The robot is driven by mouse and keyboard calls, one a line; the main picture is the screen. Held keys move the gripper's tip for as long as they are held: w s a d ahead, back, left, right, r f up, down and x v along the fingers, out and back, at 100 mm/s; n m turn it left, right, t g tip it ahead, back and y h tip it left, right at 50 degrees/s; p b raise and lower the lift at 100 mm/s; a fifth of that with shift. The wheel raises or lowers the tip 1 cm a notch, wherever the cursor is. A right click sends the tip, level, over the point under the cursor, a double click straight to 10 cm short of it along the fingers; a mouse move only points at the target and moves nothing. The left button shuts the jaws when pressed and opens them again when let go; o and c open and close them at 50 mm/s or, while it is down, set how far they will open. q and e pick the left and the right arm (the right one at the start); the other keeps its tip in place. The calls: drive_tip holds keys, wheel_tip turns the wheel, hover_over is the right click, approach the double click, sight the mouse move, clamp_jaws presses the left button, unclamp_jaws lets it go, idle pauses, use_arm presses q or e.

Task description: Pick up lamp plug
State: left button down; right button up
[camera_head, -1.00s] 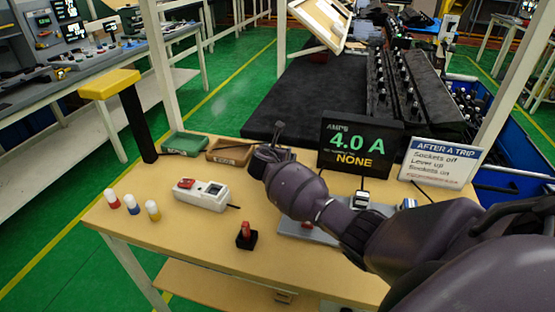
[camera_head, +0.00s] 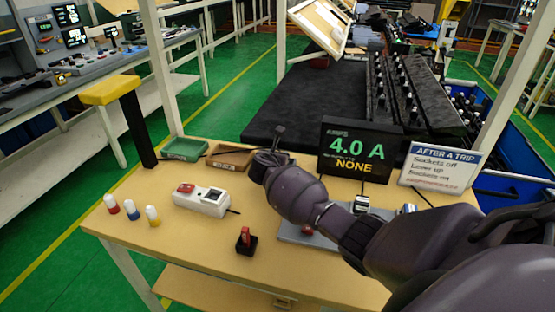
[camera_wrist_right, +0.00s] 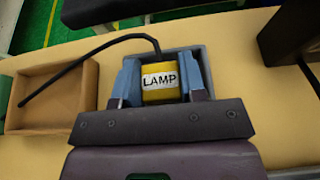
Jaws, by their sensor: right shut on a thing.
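The lamp plug (camera_wrist_right: 160,84) is yellow with a white label reading LAMP, and a black cord curves away from it to the left in the right wrist view. My right gripper (camera_wrist_right: 161,88) has its blue fingers on both sides of the plug and is shut on it. A blue-grey tray (camera_wrist_right: 206,66) shows around and beneath the plug; I cannot tell whether the plug touches it. In the head view my right gripper (camera_head: 271,158) is just right of the brown tray (camera_head: 231,158), and the plug is hidden there. My left gripper is not in view.
A green tray (camera_head: 186,149) stands at the table's back left. A white socket strip (camera_head: 202,199), a red switch on a black base (camera_head: 246,240) and several coloured-band pegs (camera_head: 132,210) stand nearer. A display (camera_head: 358,150) reads 4.0 A and NONE, beside a sign (camera_head: 440,167).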

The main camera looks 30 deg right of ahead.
wheel_tip(320, 180, up, 20)
drive_tip(key=p, duration=0.2)
idle(1.0)
